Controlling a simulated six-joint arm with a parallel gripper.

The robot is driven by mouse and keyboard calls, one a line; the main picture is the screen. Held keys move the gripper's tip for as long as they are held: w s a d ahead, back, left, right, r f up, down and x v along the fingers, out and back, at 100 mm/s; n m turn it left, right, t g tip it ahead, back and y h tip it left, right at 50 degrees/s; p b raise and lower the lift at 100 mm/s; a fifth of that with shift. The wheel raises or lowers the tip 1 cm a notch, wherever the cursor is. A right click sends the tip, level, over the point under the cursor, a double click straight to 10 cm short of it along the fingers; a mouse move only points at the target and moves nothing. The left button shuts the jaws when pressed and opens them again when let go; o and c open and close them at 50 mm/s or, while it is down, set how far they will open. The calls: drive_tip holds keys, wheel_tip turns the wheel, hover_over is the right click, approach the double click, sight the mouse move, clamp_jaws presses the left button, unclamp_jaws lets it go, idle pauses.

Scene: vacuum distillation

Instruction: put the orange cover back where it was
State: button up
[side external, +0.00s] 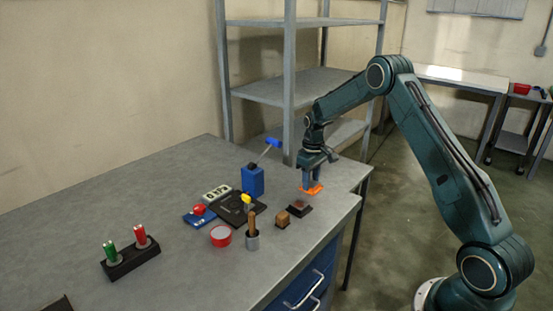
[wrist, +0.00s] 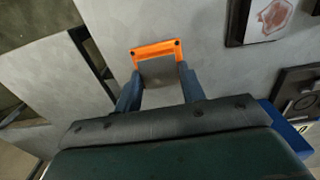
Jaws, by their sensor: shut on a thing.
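The orange cover (side external: 311,189) is a small flat piece held under my gripper (side external: 312,178), above the right end of the grey bench. In the wrist view, my gripper (wrist: 158,76) has its two blue fingers shut on the sides of the orange cover (wrist: 157,49). The cover has an orange edge with dark spots and a grey-brown middle. A dark flat base (side external: 299,210) with a pinkish top lies on the bench just below and left of the cover. In the wrist view, this base (wrist: 234,25) is at the upper right, apart from the cover.
A blue box (side external: 252,181) and black device stand behind. Shelving rises behind the bench. The bench's right edge is near my gripper.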

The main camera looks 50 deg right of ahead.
sight(311, 183)
drive_tip(key=o, duration=1.1)
drive_tip(key=shift+o, duration=0.2)
wheel_tip(311, 183, up, 12)
drive_tip(key=shift+r, duration=0.15)
